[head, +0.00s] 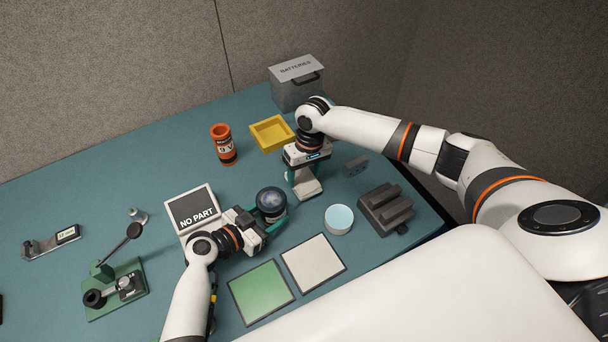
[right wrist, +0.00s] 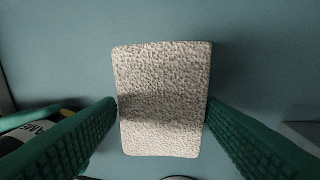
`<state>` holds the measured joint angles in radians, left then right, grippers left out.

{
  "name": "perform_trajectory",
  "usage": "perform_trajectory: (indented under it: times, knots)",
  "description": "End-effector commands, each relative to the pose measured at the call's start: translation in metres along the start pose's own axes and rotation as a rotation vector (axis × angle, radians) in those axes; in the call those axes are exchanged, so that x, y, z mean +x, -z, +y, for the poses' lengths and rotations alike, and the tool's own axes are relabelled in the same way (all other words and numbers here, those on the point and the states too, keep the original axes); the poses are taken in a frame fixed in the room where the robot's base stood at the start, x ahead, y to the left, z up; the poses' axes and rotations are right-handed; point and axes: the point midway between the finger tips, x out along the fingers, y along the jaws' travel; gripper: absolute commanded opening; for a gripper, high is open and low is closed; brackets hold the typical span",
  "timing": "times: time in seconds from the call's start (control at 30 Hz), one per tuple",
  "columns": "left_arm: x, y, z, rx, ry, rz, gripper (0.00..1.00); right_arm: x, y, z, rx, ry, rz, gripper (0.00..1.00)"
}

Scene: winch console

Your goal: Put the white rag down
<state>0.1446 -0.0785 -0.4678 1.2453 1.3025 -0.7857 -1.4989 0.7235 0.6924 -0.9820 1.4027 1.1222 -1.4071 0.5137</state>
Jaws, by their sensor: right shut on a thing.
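The white rag (right wrist: 165,100), a pale rough-textured block shape, sits between the two green fingers of my right gripper (right wrist: 163,112), which touch its sides. In the head view the rag (head: 309,187) shows below the right gripper (head: 303,172), low over the blue-green table. I cannot tell whether it touches the table. My left gripper (head: 262,217) is at a dark round jar with a glassy top (head: 271,201), its fingers beside it. Whether they grip it is unclear.
A yellow tray (head: 287,146), an orange can (head: 222,146) and a grey batteries box (head: 297,92) stand behind. A white square (head: 314,264), green square (head: 260,292), pale blue-topped round tin (head: 339,219) and dark ridged block (head: 386,209) lie in front. A lever on a green base (head: 128,304) stands left.

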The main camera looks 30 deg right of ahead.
Motion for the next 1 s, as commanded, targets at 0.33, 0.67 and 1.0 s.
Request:
perform_trajectory:
  times: [0.33,0.67,1.0]
  knots:
    - [0.0,-0.001,0.0,0.001,0.0,-0.002,0.45,0.009,0.0,-0.001,0.0,0.0,0.0,0.25]
    - [0.0,-0.001,0.0,0.001,0.0,-0.002,0.45,0.01,0.0,-0.001,0.0,0.0,0.0,0.84]
    - [0.0,-0.001,0.0,0.001,0.0,-0.002,0.45,-0.011,-0.001,-0.001,-0.001,0.0,-0.004,0.84]
